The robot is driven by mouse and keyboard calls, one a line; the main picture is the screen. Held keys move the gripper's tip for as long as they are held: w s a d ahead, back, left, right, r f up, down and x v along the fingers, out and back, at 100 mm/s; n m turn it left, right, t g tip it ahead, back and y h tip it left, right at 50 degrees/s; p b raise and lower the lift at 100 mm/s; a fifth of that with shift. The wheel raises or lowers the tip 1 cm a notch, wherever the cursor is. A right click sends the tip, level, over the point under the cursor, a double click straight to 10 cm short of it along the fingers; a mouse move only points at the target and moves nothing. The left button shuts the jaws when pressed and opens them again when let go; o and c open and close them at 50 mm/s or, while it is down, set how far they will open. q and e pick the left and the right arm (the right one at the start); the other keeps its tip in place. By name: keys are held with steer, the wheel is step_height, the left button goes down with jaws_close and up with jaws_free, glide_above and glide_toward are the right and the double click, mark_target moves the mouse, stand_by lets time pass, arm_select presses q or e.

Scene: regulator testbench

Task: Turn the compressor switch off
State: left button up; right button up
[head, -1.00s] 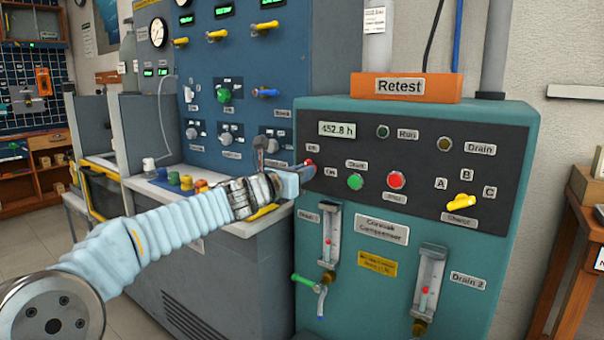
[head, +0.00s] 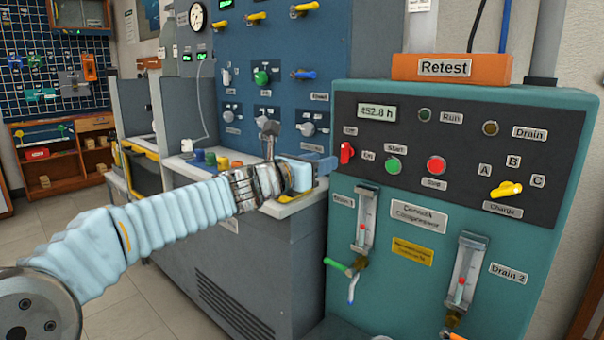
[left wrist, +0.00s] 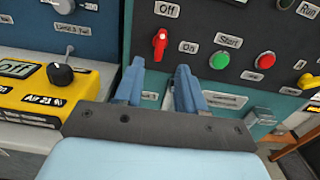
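The compressor switch (head: 347,152) is a small red rotary handle at the left end of the teal compressor's dark panel. Its handle stands nearly upright, with the "Off" label above and the "On" label to its right. It also shows in the left wrist view (left wrist: 160,44), beyond the fingertips. My left gripper (head: 325,164) is just left of and below the switch, apart from it. In the left wrist view its two blue fingers (left wrist: 158,84) are spread with nothing between them. My right gripper is not in view.
The green start button (head: 393,166) and red stop button (head: 436,165) sit right of the switch. A yellow charge selector (head: 506,190) is further right. Drain gauges and a green-handled valve (head: 338,266) are below. A yellow box (left wrist: 35,95) stands left of the gripper.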

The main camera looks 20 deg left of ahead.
arm_select(q)
steer(key=v, duration=0.6)
steer(key=shift+s, duration=0.25)
steer(key=shift+a, duration=0.1)
steer(key=d+f+m+g+y, duration=0.2)
steer(key=f+m+g, duration=0.35)
steer(key=f, duration=1.55)
steer(key=d+f+m+g+y, duration=0.1)
steer(key=d+f+m+g, duration=0.35)
steer(key=f, duration=1.65)
steer(key=s+d+f+m+g, duration=0.3)
steer(key=s+f+m, duration=0.7)
steer(key=s+f, duration=0.1)
steer(key=s+d+f+m+g+p, duration=0.1)
steer(key=s+d+f+m+g, duration=0.2)
steer(key=s+f+m, duration=0.7)
steer(key=s+f, duration=0.1)
steer(key=s, duration=0.2)
steer(key=shift+s+d+f+h, duration=0.3)
steer(key=shift+s+f+h, duration=0.05)
steer(key=shift+f+h, duration=0.05)
